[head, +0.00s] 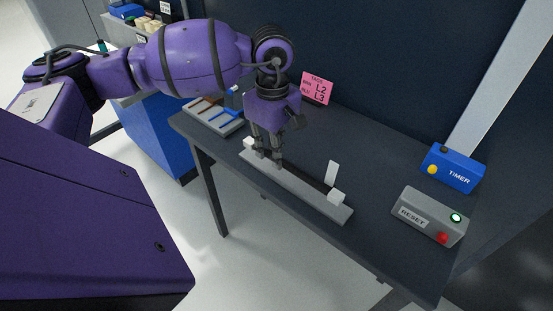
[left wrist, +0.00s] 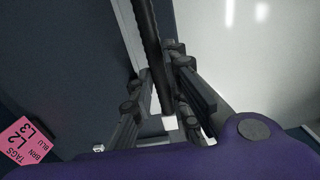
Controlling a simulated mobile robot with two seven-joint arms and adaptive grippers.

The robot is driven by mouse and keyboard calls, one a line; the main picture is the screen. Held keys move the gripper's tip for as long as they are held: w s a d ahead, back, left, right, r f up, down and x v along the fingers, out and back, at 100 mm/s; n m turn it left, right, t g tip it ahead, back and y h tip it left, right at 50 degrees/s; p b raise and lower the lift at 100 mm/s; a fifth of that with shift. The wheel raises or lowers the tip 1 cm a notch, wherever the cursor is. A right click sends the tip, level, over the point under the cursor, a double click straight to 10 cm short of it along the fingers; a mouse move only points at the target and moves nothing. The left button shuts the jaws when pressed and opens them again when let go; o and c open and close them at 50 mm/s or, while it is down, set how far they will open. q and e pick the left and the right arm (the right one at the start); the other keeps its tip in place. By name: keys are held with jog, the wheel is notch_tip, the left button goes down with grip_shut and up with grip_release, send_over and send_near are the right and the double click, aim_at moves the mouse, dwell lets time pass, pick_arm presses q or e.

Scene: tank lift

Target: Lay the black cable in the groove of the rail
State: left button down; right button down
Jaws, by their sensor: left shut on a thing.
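The grey rail (head: 300,190) lies along the front of the dark table, with a white block at each end and an upright white tab near its right end. The black cable (head: 312,178) shows as a dark line along the rail, right of my gripper. Whether it sits in the groove there I cannot tell. My left gripper (head: 268,160) points down over the rail's left part, shut on the cable. In the left wrist view the cable (left wrist: 153,45) runs between the fingers of the gripper (left wrist: 160,85). My right gripper is not in view.
A tray (head: 213,115) with brown and blue strips stands left of the rail. A pink tag card (head: 317,88) stands behind. A grey reset box (head: 430,215) and a blue timer box (head: 453,168) stand at the right. The table between rail and timer is clear.

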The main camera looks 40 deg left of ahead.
aim_at(276, 172)
pick_arm(q)
jog(key=w+f, duration=0.2)
jog(key=shift+a+f, duration=0.3)
jog(key=shift+a, duration=0.05)
jog(key=f, duration=0.3)
jog(key=shift+w+a+f, duration=0.1)
jog(key=shift+w+f, duration=0.15)
jog(key=shift+s+f, duration=0.15)
jog(key=shift+f, duration=0.35)
jog(key=c, duration=1.8)
grip_release()
jog(key=shift+s, duration=0.15)
jog(key=shift+o, duration=0.6)
jog(key=shift+f, duration=0.25)
